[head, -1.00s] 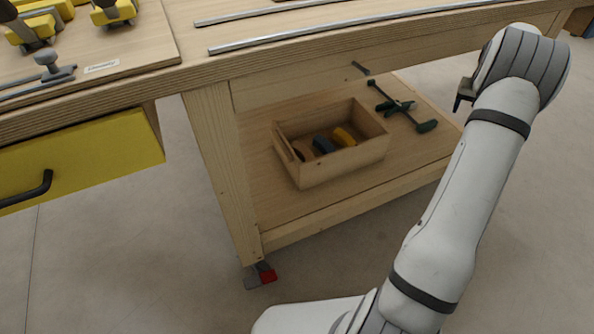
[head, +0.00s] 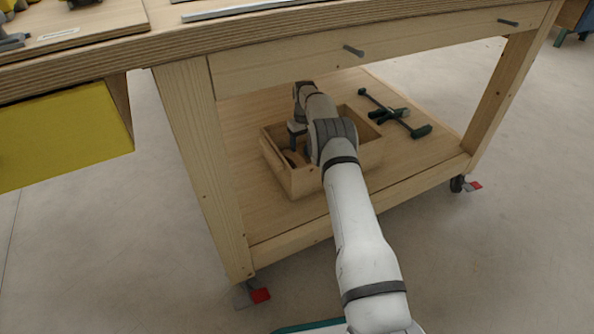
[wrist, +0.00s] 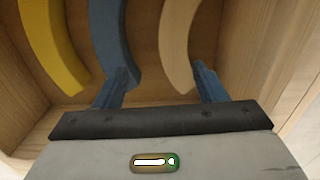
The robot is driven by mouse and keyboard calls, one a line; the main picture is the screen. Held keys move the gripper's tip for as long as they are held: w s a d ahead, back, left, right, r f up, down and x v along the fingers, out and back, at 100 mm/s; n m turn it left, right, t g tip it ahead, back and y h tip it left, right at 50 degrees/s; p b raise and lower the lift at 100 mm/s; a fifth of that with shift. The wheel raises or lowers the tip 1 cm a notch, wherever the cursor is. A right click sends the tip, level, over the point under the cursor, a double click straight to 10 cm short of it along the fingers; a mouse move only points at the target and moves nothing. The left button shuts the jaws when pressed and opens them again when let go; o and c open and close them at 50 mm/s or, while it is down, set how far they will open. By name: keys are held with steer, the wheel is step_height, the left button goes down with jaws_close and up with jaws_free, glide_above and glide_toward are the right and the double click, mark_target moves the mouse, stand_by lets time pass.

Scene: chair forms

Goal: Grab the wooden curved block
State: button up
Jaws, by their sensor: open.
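The wooden curved block (wrist: 174,45) lies in the wooden box (head: 289,180) on the bench's lower shelf. In the wrist view its near end shows between the two fingers of my gripper (wrist: 164,78), closer to the right finger. My gripper is open with nothing held. The left finger overlaps the near end of a blue curved block (wrist: 113,38), left of the wooden one. In the head view my gripper and arm reach into the box and hide much of its inside.
A yellow curved block (wrist: 52,50) lies left of the blue one. The box walls are close around the blocks. The bench top and its front rail (head: 290,62) are above the shelf. A dark green clamp (head: 395,115) lies right of the box.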

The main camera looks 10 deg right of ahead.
mark_target(298, 160)
steer(key=a+f+b, duration=0.1)
steer(key=a+f, duration=0.1)
steer(key=shift+a+f+n, duration=0.3)
steer(key=shift+a+f, duration=0.05)
steer(key=shift+f, duration=0.05)
steer(key=f+b, duration=0.1)
steer(key=f, duration=0.1)
steer(key=f+b, duration=0.1)
steer(key=f, duration=0.1)
steer(key=f+b, duration=0.1)
steer(key=f, duration=0.1)
steer(key=shift+s+d+b, duration=0.25)
steer(key=shift+d+b, duration=0.05)
steer(key=shift+r, duration=0.15)
steer(key=c, duration=1.2)
